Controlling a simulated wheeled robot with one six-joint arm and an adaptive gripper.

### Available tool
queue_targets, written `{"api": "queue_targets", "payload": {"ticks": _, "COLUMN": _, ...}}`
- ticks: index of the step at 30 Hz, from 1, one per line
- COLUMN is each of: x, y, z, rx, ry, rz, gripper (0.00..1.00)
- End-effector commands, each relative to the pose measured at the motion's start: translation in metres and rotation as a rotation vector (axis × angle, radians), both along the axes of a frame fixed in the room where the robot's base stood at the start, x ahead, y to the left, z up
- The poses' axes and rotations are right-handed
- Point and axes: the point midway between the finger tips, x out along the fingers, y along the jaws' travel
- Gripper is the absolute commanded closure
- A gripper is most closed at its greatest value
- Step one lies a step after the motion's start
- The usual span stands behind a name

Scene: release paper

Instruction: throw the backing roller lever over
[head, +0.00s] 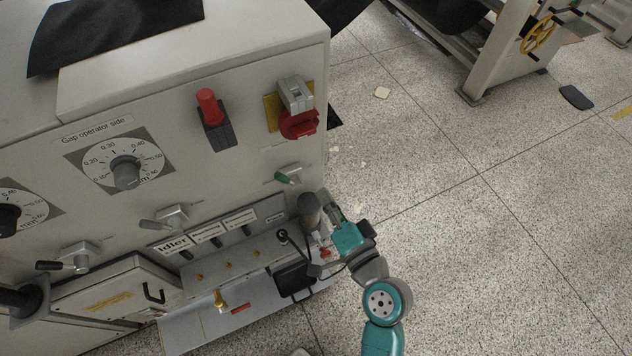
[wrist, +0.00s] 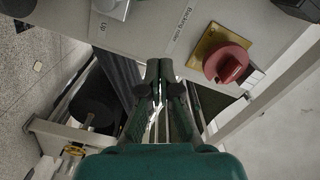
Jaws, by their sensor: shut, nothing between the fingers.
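A red rotary switch (head: 300,124) on a yellow plate is above the lever; a red switch on yellow (wrist: 228,64) also shows in the wrist view. A grey cylinder (head: 310,210) stands close left of my gripper.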

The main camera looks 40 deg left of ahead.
Motion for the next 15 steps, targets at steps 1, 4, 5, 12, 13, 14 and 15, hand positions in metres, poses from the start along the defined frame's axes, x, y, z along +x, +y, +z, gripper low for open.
{"api": "queue_targets", "payload": {"ticks": 1, "x": -0.002, "y": -0.008, "z": -0.001, "rx": -0.001, "ry": 0.002, "rz": -0.003, "gripper": 1.0}}
{"api": "queue_targets", "payload": {"ticks": 4, "x": -0.006, "y": -0.018, "z": 0.0, "rx": 0.0, "ry": 0.0, "rz": -0.002, "gripper": 1.0}}
{"api": "queue_targets", "payload": {"ticks": 5, "x": -0.006, "y": -0.02, "z": 0.0, "rx": 0.0, "ry": 0.001, "rz": -0.002, "gripper": 1.0}}
{"api": "queue_targets", "payload": {"ticks": 12, "x": -0.009, "y": -0.025, "z": 0.001, "rx": 0.0, "ry": -0.001, "rz": 0.0, "gripper": 1.0}}
{"api": "queue_targets", "payload": {"ticks": 13, "x": -0.009, "y": -0.025, "z": 0.001, "rx": 0.0, "ry": -0.001, "rz": 0.0, "gripper": 1.0}}
{"api": "queue_targets", "payload": {"ticks": 14, "x": -0.009, "y": -0.025, "z": 0.001, "rx": 0.0, "ry": -0.001, "rz": 0.0, "gripper": 1.0}}
{"api": "queue_targets", "payload": {"ticks": 15, "x": -0.009, "y": -0.025, "z": 0.001, "rx": 0.0, "ry": -0.001, "rz": 0.0, "gripper": 1.0}}
